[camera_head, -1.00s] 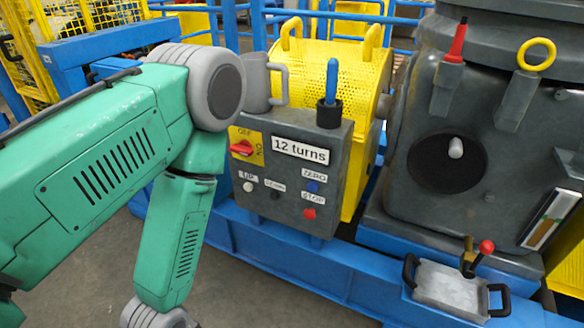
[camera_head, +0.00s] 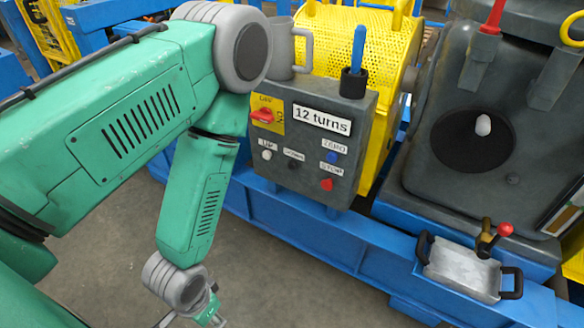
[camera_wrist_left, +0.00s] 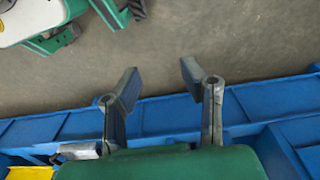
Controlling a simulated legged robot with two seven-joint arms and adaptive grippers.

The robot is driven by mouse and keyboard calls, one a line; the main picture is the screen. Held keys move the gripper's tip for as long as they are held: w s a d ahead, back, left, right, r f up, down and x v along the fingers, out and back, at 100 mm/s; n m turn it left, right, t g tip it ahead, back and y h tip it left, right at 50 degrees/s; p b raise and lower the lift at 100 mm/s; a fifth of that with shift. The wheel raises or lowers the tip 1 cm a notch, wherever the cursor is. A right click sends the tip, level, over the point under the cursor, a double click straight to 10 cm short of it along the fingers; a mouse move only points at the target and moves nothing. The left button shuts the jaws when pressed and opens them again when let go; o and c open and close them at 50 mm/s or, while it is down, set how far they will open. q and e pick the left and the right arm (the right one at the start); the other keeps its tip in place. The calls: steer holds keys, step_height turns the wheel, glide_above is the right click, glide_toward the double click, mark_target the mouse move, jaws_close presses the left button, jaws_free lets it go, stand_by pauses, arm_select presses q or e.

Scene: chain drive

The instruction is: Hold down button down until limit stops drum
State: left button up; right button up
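The grey control box (camera_head: 300,140) stands on the blue frame and carries a sign reading "12 turns". Its dark down button (camera_head: 292,165) sits in the lower row, between the white up button (camera_head: 266,155) and the red stop button (camera_head: 327,185). The yellow perforated drum guard (camera_head: 350,50) is behind the box. My left gripper (camera_head: 208,318) hangs low at the bottom of the head view, below and left of the box, touching no button. In the left wrist view its two fingers (camera_wrist_left: 158,85) are spread apart with nothing between them. My right gripper is not in view.
A red rotary switch (camera_head: 262,116) and blue zero button (camera_head: 332,157) share the panel. A grey mug (camera_head: 283,45) and a black holder with a blue-handled tool (camera_head: 354,75) stand on top. A metal tray (camera_head: 462,270) lies right on the blue frame (camera_head: 300,220). Floor in front is clear.

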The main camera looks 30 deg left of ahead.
arm_select(q)
jaws_close()
stand_by(1.2)
